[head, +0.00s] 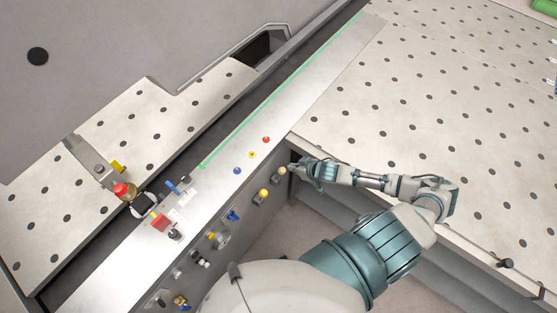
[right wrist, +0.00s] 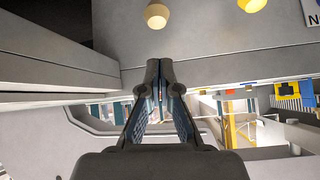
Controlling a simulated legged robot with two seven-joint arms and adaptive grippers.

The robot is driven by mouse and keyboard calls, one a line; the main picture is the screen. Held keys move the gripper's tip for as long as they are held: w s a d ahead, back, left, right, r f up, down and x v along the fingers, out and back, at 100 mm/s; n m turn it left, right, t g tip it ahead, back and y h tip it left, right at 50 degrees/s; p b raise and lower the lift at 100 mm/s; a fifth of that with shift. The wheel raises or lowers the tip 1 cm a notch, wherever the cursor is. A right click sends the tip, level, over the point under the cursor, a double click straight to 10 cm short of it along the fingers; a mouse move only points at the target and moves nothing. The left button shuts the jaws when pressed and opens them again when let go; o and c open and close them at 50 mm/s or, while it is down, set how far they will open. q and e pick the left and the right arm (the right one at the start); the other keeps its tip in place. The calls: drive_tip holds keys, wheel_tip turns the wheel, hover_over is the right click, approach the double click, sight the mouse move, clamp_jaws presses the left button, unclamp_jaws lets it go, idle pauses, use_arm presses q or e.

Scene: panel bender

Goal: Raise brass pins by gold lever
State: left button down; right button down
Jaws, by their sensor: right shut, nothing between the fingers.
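Two gold-yellow knobs sit on the front panel under the silver strip: the upper one (head: 283,170) is close to my right gripper, the lower one (head: 263,194) is farther down-left. Two rounded knobs also show at the top of the right wrist view, a pale gold one (right wrist: 157,15) and a yellow one (right wrist: 251,4). I cannot tell which is the gold lever. My right gripper (head: 293,167) is shut and empty beside the upper knob, at the table corner. Its closed fingertips (right wrist: 160,76) are apart from the pale knob. No brass pins can be made out. My left gripper is out of view.
The silver strip (head: 255,130) carries red, yellow and blue buttons. More controls, including a blue knob (head: 233,215), line the front panel. The dotted table (head: 420,120) lies at right, its edge near my right arm.

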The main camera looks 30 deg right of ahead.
sight(282, 168)
drive_tip(key=b+x, duration=0.6)
drive_tip(key=x, duration=0.3)
drive_tip(key=shift+f, duration=0.1)
drive_tip(key=shift+w+a+f+b, duration=0.1)
drive_tip(key=shift+w+f+b, duration=0.25)
drive_tip(key=shift+b, duration=0.2)
drive_tip(key=shift+w, duration=0.15)
